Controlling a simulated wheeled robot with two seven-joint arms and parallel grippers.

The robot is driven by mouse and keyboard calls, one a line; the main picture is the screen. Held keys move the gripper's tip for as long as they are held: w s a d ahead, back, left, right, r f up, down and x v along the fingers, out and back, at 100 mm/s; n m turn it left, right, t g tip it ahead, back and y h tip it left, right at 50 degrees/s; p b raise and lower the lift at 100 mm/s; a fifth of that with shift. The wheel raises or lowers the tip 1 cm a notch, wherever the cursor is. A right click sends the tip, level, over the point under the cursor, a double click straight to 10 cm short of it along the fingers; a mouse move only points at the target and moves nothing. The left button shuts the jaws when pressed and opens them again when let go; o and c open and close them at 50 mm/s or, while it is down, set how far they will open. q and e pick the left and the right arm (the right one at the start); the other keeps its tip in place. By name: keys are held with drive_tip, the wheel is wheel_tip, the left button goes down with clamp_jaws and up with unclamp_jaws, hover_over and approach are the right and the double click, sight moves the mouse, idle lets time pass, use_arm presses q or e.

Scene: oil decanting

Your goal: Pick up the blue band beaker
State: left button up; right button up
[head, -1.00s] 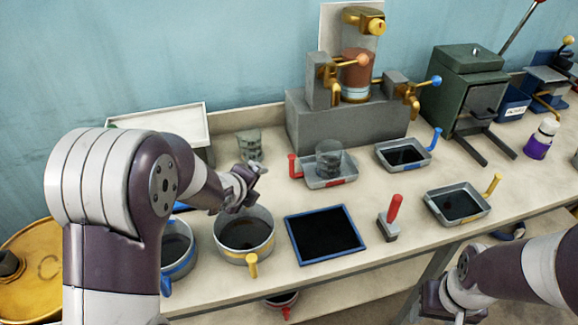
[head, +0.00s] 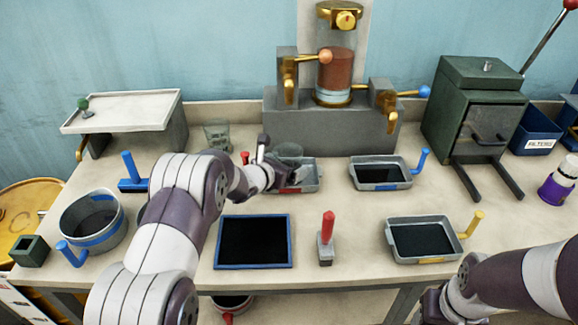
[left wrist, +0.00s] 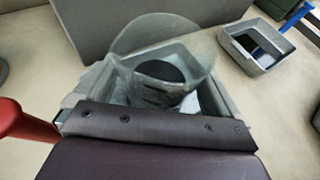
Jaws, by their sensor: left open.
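A clear glass beaker (head: 288,155) stands in a grey tray with a red handle (head: 308,184), in the middle of the bench. Another glass beaker (head: 217,136) stands behind it to the left. I cannot make out a blue band on either. A grey pot with a blue band and blue handle (head: 92,238) stands at the far left. My left gripper (head: 266,160) is open at the tray beaker's left side. In the left wrist view, this beaker (left wrist: 180,38) rises just beyond the gripper, close to its jaws; contact is unclear. My right gripper (head: 437,305) is low at the right.
A blue-rimmed black mat (head: 253,242), a red-handled block (head: 326,245) and a yellow-handled tray (head: 422,258) lie in front. A blue-handled tray (head: 381,186) is to the right. The grey press base (head: 330,130) stands close behind the red-handled tray.

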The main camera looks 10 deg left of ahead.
use_arm(q)
drive_tip(key=shift+w+d+f, duration=0.2)
drive_tip(key=shift+w+f, duration=0.05)
drive_tip(key=shift+w, duration=0.2)
drive_tip(key=shift+s+a, duration=0.1)
drive_tip(key=shift+s, duration=0.05)
drive_tip(key=c, duration=1.2)
drive_tip(key=shift+r, duration=0.15)
